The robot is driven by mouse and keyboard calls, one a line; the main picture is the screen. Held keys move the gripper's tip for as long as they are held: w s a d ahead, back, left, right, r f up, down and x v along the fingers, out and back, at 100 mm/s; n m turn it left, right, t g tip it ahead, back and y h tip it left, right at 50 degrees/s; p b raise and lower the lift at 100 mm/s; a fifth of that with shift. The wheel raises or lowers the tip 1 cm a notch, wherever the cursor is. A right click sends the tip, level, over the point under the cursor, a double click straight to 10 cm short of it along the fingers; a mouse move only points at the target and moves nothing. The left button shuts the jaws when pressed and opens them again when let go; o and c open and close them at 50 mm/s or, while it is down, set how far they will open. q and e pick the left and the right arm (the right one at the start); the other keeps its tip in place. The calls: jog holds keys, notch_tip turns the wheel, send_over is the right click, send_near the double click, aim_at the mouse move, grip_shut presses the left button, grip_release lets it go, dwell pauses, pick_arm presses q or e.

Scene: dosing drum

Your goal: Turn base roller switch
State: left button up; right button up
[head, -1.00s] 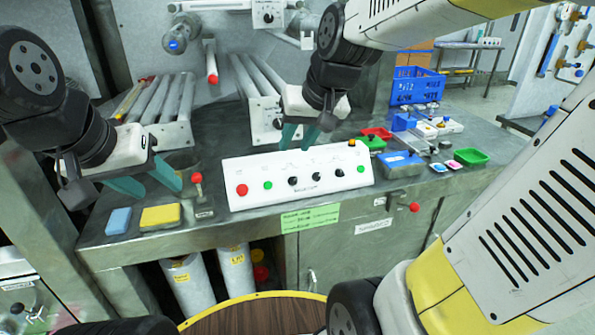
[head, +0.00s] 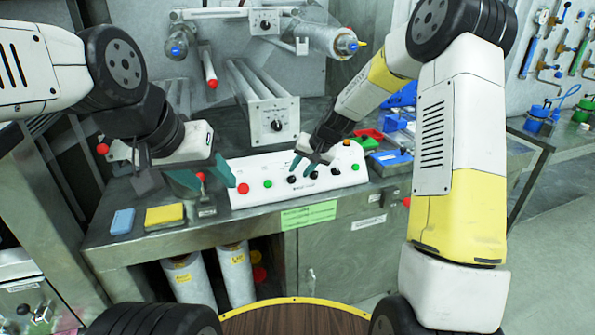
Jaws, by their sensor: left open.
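The white control panel (head: 245,197) stands on the bench front, with a red button (head: 243,188), green buttons and several black rotary switches. A black switch (head: 291,180) shows just below my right gripper, and another (head: 336,171) sits further right. The labels are too small to read, so I cannot tell which is the base roller switch. My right gripper (head: 311,162) is over the middle of the panel, pointing down near the switches; its finger gap and any contact are unclear. My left gripper (head: 208,181) is open and empty at the panel's left end.
A blue block (head: 122,221) and a yellow block (head: 165,215) lie at the bench's left front. A small red-topped lever (head: 203,196) stands beside the panel. A roller unit (head: 274,121) stands behind. Red and blue trays lie to the right.

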aim_at(294, 178)
jog(key=shift+x, duration=2.8)
grip_shut()
